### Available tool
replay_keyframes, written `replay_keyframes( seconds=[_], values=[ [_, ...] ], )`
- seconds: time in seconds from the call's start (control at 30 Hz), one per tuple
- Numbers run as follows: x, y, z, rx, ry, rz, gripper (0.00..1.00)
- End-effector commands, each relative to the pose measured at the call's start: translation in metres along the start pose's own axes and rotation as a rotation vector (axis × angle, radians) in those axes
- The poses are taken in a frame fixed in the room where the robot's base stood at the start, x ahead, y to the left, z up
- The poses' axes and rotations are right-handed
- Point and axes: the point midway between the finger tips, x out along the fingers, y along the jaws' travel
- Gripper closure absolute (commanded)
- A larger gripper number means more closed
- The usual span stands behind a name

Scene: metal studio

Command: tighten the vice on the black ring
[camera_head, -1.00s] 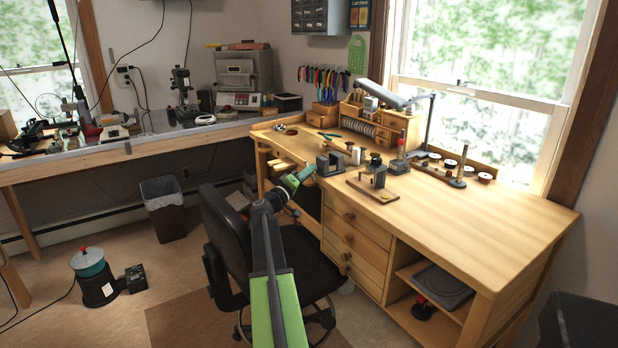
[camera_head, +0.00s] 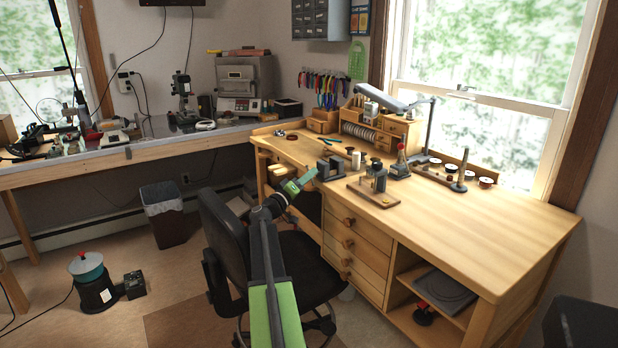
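A small dark grey vice (camera_head: 334,167) stands near the front left edge of the wooden workbench. I cannot make out a black ring in its jaws at this size. My gripper (camera_head: 311,174) is at the end of my green and black arm, just left of the vice and over the front edge of the bench. Its teal fingers point up and right toward the vice. A gap between fingers and vice is too small to judge. I cannot see whether the fingers are apart or hold anything.
A black office chair (camera_head: 228,240) stands beneath my arm, in front of the bench. Right of the vice are a small wooden-based tool (camera_head: 375,185) and a red-topped bottle (camera_head: 401,163). The bench's right part (camera_head: 500,230) is clear. A bin (camera_head: 163,213) stands at left.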

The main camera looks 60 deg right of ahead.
Motion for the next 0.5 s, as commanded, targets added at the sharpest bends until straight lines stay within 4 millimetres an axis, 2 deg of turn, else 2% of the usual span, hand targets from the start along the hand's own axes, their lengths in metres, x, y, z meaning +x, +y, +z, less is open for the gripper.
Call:
replay_keyframes(
  seconds=[0.33, 0.5],
  values=[
    [0.001, 0.001, -0.001, -0.002, 0.001, 0.001, 0.67],
    [0.007, 0.016, -0.014, -0.002, 0.001, 0.001, 0.67]
  ],
)
